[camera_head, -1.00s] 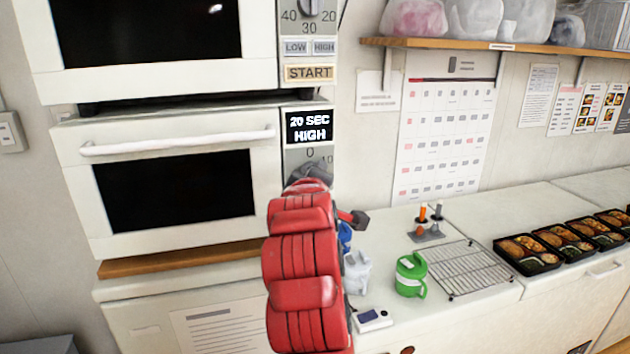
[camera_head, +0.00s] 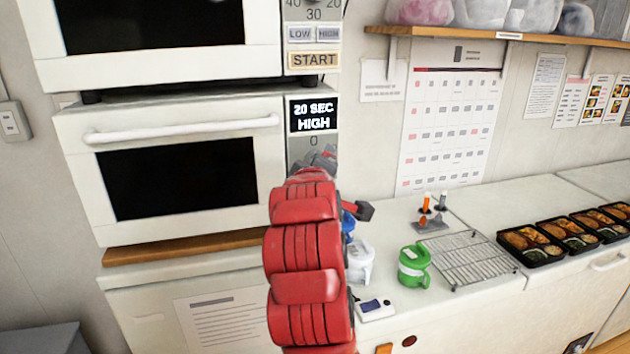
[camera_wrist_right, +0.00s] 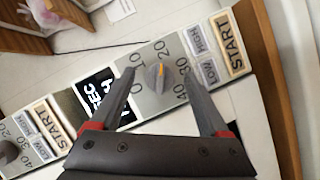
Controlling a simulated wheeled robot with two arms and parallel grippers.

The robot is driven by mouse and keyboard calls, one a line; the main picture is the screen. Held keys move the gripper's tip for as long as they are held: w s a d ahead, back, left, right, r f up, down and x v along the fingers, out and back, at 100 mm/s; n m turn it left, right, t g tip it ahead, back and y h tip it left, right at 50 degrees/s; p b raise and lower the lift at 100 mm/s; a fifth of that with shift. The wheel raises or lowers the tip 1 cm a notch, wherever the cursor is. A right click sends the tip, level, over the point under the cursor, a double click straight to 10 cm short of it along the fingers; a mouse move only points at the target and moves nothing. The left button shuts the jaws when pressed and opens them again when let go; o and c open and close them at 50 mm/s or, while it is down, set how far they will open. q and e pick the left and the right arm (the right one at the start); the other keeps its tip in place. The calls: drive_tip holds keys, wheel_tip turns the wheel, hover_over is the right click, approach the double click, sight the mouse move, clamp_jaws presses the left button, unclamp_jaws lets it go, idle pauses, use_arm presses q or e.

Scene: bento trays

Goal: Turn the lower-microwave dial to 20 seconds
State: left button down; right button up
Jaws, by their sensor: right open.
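The lower microwave (camera_head: 100,160) has a door at left and a control panel at right. Its display (camera_head: 313,115) reads "20 SEC HIGH". The grey dial (camera_wrist_right: 156,78) shows in the right wrist view; its orange mark points toward the 20 label. In the head view my arm hides the dial. My right gripper (camera_wrist_right: 160,74) is open, with one finger on each side of the dial. I cannot tell whether either finger touches it. In the head view the grey right gripper (camera_head: 318,160) is in front of the panel, below the display. My left gripper is out of view.
The upper microwave (camera_head: 255,60) is directly above. On the counter right of my arm stand a white cup (camera_head: 360,262), a green cup (camera_head: 413,268), a wire rack (camera_head: 475,260) and several bento trays (camera_head: 545,255). A shelf (camera_head: 470,35) is at upper right.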

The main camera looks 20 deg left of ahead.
drive_tip(key=b+v, duration=0.3)
drive_tip(key=v, duration=1.3)
drive_tip(key=shift+s+b, duration=0.15)
drive_tip(key=shift+b, duration=0.2)
drive_tip(key=shift+d, duration=0.1)
